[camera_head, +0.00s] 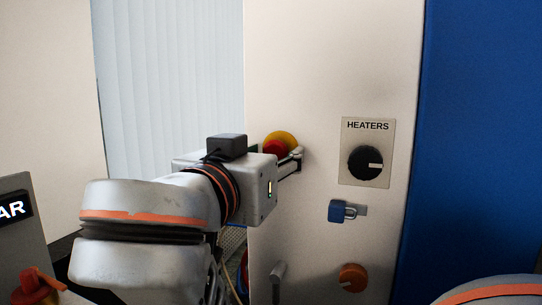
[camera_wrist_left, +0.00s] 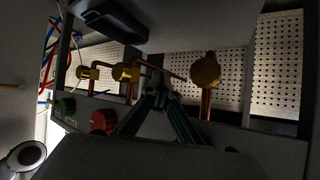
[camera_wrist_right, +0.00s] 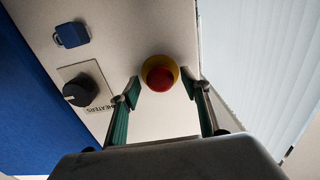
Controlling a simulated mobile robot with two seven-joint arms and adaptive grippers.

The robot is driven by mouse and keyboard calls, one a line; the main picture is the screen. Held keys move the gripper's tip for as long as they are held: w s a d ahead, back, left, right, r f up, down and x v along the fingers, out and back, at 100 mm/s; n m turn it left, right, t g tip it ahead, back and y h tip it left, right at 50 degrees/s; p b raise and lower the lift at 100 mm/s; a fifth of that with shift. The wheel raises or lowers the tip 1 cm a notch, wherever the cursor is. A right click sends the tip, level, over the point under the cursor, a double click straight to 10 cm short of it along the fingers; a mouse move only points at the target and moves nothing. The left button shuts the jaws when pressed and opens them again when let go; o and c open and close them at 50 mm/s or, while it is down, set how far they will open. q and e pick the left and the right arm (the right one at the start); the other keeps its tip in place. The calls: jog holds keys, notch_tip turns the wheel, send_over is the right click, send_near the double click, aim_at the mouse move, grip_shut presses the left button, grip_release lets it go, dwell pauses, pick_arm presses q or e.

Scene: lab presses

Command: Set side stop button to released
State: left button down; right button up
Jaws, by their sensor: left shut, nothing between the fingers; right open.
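The side stop button is a red mushroom cap on a yellow round base (camera_head: 287,138) on the pale press panel; part of it is hidden behind my right gripper in the head view. In the right wrist view the red cap (camera_wrist_right: 160,79) shows between and just beyond the fingertips. My right gripper (camera_head: 295,160) is open, its two fingers on either side of the button in that view (camera_wrist_right: 160,88). I cannot tell whether they touch it. My left gripper shows in the left wrist view (camera_wrist_left: 161,95), shut and empty, away from the button.
The panel also bears a black HEATERS knob (camera_head: 370,162), a blue padlock (camera_head: 340,211) and an orange knob (camera_head: 352,278). A blue panel (camera_head: 475,130) stands at right. The left wrist view shows brass fittings (camera_wrist_left: 205,70) and pipes close to my left fingers.

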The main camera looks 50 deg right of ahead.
jog(key=v, duration=1.2)
jog(key=shift+r, duration=0.15)
